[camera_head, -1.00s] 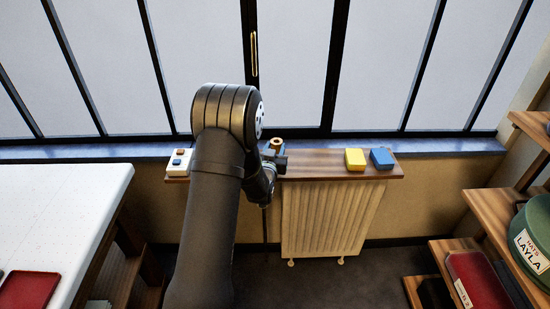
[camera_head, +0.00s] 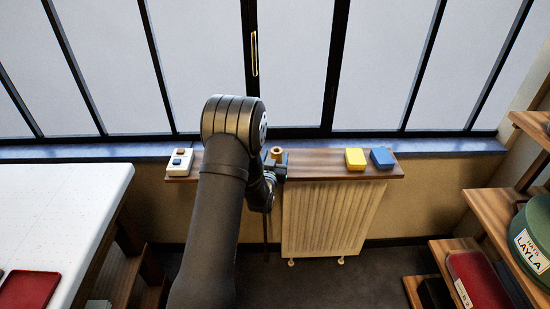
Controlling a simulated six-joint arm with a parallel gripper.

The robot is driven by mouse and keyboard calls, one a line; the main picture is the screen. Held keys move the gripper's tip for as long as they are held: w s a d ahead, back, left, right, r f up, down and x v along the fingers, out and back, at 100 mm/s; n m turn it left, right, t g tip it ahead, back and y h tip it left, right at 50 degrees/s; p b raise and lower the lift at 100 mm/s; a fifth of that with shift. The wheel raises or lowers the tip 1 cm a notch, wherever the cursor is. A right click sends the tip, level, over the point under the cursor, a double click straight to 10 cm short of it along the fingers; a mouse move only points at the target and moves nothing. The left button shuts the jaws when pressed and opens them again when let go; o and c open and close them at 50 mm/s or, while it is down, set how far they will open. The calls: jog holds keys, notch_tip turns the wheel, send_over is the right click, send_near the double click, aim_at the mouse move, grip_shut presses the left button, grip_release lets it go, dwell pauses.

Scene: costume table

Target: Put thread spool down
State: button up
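A small tan and brown spool (camera_head: 276,152) is at the wooden shelf above the radiator, just right of my arm. My gripper (camera_head: 279,165) is right at the spool, partly hidden behind my own arm. The fingers are too small and dark to tell whether they are open or shut on the spool. I cannot tell whether the spool touches the shelf.
The wooden shelf (camera_head: 325,167) holds a yellow block (camera_head: 355,158) and a blue block (camera_head: 382,157) at right, and a white switch box (camera_head: 180,162) at left. Bare shelf lies between spool and yellow block. The window stands behind; a white table (camera_head: 60,205) is at left.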

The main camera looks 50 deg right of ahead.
jog(key=shift+r, duration=0.15)
jog(key=v, duration=1.1)
jog(key=shift+o, duration=0.4)
jog(key=shift+s+a, duration=0.2)
jog(key=shift+a, duration=0.3)
notch_tip(320, 180, up, 8)
jog(key=a+g+y, duration=0.1)
jog(key=g+y, duration=0.1)
jog(key=y, duration=0.2)
jog(key=x, duration=1.1)
jog(key=s+f+x, duration=0.1)
jog(key=x, duration=0.4)
jog(key=shift+w+d+f, duration=0.1)
jog(key=shift+w+d, duration=0.05)
jog(key=shift+d, duration=0.35)
jog(key=c, duration=1.1)
